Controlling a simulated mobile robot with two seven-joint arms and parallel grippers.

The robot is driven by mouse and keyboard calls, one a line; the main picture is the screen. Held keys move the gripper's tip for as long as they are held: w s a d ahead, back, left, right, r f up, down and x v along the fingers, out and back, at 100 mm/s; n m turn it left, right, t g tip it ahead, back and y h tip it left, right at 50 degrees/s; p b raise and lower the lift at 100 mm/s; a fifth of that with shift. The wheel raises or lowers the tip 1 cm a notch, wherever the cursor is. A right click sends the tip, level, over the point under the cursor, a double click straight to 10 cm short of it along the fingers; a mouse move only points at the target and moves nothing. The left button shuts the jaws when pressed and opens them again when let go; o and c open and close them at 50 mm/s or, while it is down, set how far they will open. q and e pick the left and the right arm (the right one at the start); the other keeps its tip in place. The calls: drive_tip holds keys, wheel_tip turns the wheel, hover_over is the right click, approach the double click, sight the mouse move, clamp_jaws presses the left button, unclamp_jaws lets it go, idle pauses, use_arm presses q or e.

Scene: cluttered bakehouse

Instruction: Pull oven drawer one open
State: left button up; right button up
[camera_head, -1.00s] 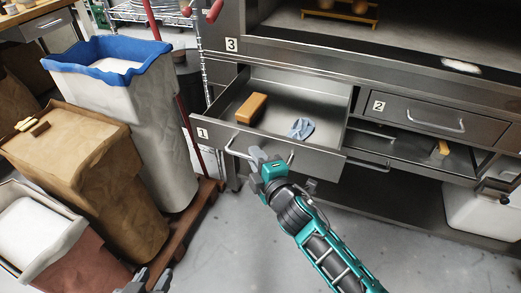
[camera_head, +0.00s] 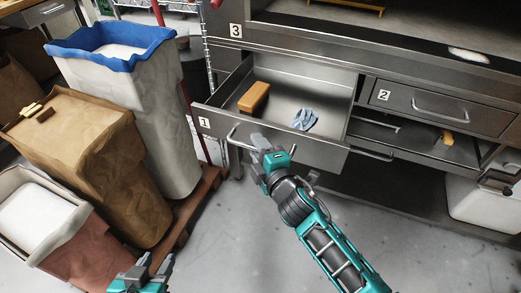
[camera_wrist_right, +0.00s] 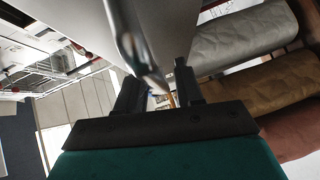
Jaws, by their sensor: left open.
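Oven drawer one (camera_head: 270,146), a steel drawer labelled 1, stands pulled out, its inside exposed. An orange-brown block (camera_head: 254,97) and a crumpled blue cloth (camera_head: 305,119) lie in it. Its bar handle (camera_head: 233,138) is on the drawer front. My right gripper (camera_head: 260,142) is at the handle and hides part of it. In the right wrist view a metal bar (camera_wrist_right: 133,45) runs down between the fingers (camera_wrist_right: 160,92); whether they press on it is unclear. My left gripper (camera_head: 153,264) is open and empty low in the head view, away from the drawer.
A blue-rimmed bin (camera_head: 150,130), a brown sack (camera_head: 90,150) and an open white-filled sack (camera_head: 45,215) crowd the left. Drawer two (camera_head: 440,105) is shut on the right, above an open lower shelf (camera_head: 400,145). Bare floor (camera_head: 240,245) lies in front.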

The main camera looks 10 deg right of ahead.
use_arm(q)
drive_tip(key=shift+s+a+p, duration=0.1)
drive_tip(key=shift+a+p, duration=0.1)
drive_tip(key=shift+p, duration=0.25)
use_arm(e)
drive_tip(key=v, duration=1.3)
use_arm(q)
drive_tip(key=shift+r, duration=0.3)
drive_tip(key=p, duration=0.1)
drive_tip(key=a+r+p, duration=0.1)
drive_tip(key=p, duration=0.1)
drive_tip(key=r+p, duration=0.1)
drive_tip(key=shift+s+a+r+y+p, duration=0.25)
drive_tip(key=shift+s+y+p, duration=0.05)
drive_tip(key=shift+s+y, duration=0.1)
use_arm(e)
drive_tip(key=s+d+f+m+g+h, duration=0.1)
drive_tip(key=s+d+f+m+g, duration=0.4)
drive_tip(key=m, duration=1.1)
wheel_tip(320, 180, down, 3)
drive_tip(key=s, duration=0.2)
drive_tip(key=shift+s, duration=0.35)
use_arm(q)
drive_tip(key=shift+d, duration=0.15)
use_arm(e)
drive_tip(key=shift+d+r, duration=0.1)
drive_tip(key=shift+r, duration=0.05)
use_arm(q)
drive_tip(key=shift+w+r, duration=0.1)
drive_tip(key=shift+w, duration=0.05)
